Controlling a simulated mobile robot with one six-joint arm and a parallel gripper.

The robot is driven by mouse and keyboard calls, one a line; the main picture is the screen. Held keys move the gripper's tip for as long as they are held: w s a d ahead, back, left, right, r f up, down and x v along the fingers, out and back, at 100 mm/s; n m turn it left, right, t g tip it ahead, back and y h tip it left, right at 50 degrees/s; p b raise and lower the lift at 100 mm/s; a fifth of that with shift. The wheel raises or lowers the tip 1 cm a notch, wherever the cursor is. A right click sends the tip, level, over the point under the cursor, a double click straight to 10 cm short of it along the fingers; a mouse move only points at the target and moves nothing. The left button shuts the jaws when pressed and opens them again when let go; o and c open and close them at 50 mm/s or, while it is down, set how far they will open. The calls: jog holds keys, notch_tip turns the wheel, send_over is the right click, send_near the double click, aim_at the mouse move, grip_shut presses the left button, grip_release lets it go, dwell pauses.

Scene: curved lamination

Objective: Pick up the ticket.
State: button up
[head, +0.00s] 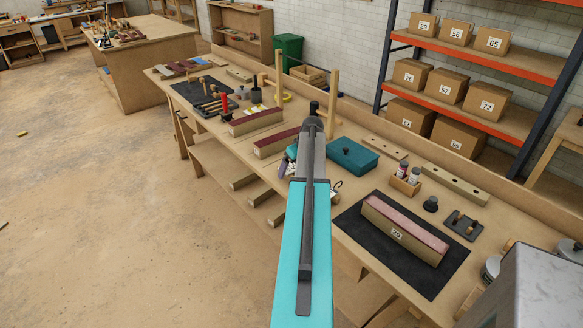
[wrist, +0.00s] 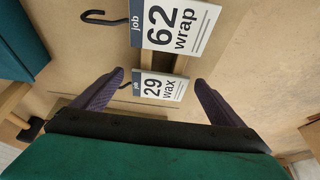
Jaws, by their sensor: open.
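Two white tickets with dark blue edge bands show in the wrist view. The "job 62 wrap" ticket (wrist: 180,22) is at the top, just beyond my fingertips. A dark hook (wrist: 103,18) shows beside the 62 ticket, and a smaller dark hook is at the left of the 29 ticket. My gripper (wrist: 159,77) is open, with a purple-grey finger on each side and nothing gripped. In the head view my arm hides most of the ticket area.
A teal box (head: 352,157) stands on the long workbench beside my arm. To its right are a small wooden holder with bottles (head: 405,180) and a black mat (head: 365,240) bearing a long block labelled 29. Blocks and upright posts stand farther back.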

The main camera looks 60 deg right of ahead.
aim_at(291, 167)
dwell(0.4)
jog(key=c, duration=1.1)
jog(key=shift+c, duration=0.2)
jog(key=shift+r, duration=0.2)
jog(key=shift+r+b, duration=0.85)
jog(key=shift+r, duration=0.65)
jog(key=s+a+r+b, duration=0.1)
jog(key=s+a+b, duration=0.2)
jog(key=s+a, duration=0.7)
jog(key=shift+s+a+r+b, duration=0.15)
jog(key=shift+s+r+b, duration=0.2)
jog(key=shift+s, duration=0.8)
